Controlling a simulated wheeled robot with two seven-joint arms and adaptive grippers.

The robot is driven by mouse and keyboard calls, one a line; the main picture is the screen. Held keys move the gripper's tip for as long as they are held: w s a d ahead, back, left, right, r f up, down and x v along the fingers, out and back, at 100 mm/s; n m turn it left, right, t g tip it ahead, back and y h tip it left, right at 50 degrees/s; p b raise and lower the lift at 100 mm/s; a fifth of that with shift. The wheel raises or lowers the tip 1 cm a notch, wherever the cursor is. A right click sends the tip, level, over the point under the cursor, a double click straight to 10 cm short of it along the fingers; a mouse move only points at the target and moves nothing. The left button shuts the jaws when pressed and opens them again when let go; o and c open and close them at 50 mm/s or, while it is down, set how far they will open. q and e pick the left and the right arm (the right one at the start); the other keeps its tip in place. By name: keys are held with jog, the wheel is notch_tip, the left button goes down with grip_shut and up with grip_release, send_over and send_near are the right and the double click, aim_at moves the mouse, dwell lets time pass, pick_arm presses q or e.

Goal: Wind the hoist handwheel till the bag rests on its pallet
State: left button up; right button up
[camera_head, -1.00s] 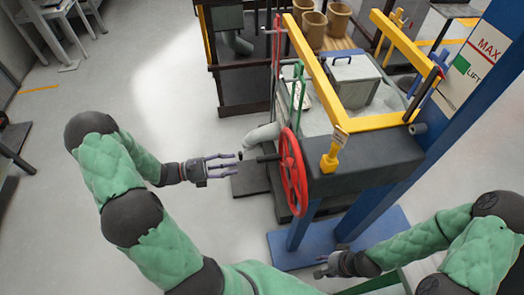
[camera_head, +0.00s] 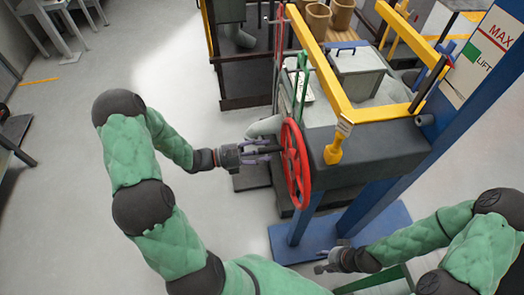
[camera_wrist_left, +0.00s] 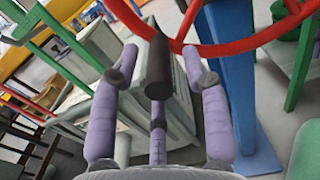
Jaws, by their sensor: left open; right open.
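The red hoist handwheel (camera_head: 294,165) is mounted on the left end of the dark hoist housing (camera_head: 365,150). Its dark crank handle (camera_wrist_left: 158,70) sticks out toward my left gripper. My left gripper (camera_head: 275,151) is at the wheel with its fingers open. In the left wrist view the handle lies between the spread fingers of the left gripper (camera_wrist_left: 155,75), and the fingers are not closed on it. My right gripper (camera_head: 322,262) is open and empty, low beside the blue base. I cannot make out the bag or its pallet for certain.
A yellow frame (camera_head: 322,58) rises over a grey lidded box (camera_head: 358,75). A blue column (camera_head: 455,95) with a MAX/LIFT sign (camera_head: 483,52) stands at right. Buckets (camera_head: 317,20) stand at the back. The floor at left (camera_head: 180,90) is clear.

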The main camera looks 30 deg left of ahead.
pick_arm(q)
grip_shut()
jog(key=shift+w+a+r, duration=0.1)
jog(key=shift+r, duration=0.15)
